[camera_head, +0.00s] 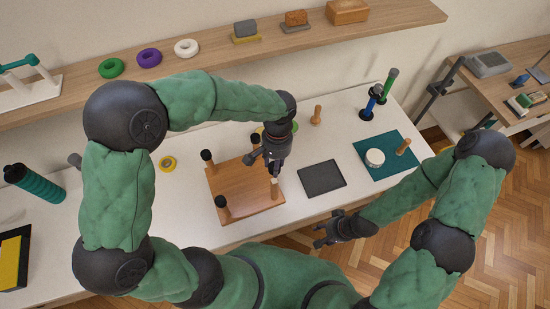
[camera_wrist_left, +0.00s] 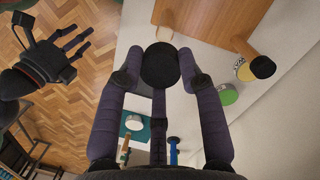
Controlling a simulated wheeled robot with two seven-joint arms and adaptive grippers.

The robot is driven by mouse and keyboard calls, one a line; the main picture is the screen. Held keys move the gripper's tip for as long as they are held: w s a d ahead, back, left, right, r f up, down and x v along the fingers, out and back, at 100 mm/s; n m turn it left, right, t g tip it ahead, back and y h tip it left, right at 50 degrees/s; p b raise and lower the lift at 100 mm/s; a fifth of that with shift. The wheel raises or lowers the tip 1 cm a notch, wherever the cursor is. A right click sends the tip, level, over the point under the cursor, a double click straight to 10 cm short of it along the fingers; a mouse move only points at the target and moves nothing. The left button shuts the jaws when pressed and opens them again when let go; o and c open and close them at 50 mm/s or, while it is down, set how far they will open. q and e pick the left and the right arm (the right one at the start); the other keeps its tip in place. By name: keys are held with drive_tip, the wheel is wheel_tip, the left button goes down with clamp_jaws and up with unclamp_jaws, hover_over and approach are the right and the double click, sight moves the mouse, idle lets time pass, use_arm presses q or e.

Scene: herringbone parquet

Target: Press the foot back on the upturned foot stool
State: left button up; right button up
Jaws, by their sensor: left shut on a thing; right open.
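The upturned foot stool (camera_head: 240,183) lies on the white worktop, legs up. Three of its legs carry black feet (camera_head: 207,155); the leg at the front right (camera_head: 275,188) shows a pale bare end. My left gripper (camera_head: 275,168) is just above that leg. In the left wrist view its fingers (camera_wrist_left: 160,75) are shut on a round black foot (camera_wrist_left: 160,64). A pale leg end (camera_wrist_left: 163,34) shows right beside the foot; whether they touch I cannot tell. My right gripper (camera_head: 330,230) is open and empty, in front of the worktop edge.
A dark grey tray (camera_head: 322,179) lies right of the stool. Further right, a green mat (camera_head: 375,165) holds a white round tin (camera_head: 375,157) and a wooden-handled tool (camera_head: 403,147). Yellow tape (camera_head: 168,164) lies left of the stool. A wooden shelf (camera_head: 215,60) runs behind.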

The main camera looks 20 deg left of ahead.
use_arm(q)
drive_tip(key=b, duration=0.4)
hover_over(275, 181)
drive_tip(key=shift+w+f, duration=0.15)
drive_tip(key=shift+f, duration=2.55)
drive_tip(key=shift+f+b, duration=0.7)
drive_tip(key=shift+f, duration=0.35)
drive_tip(key=shift+f+b, duration=0.85)
drive_tip(key=shift+f, duration=0.5)
drive_tip(key=o, duration=1.4)
drive_tip(key=shift+r, duration=0.1)
drive_tip(key=shift+r+p, duration=2.7)
drive_tip(key=shift+r, duration=0.75)
drive_tip(key=shift+f, duration=0.1)
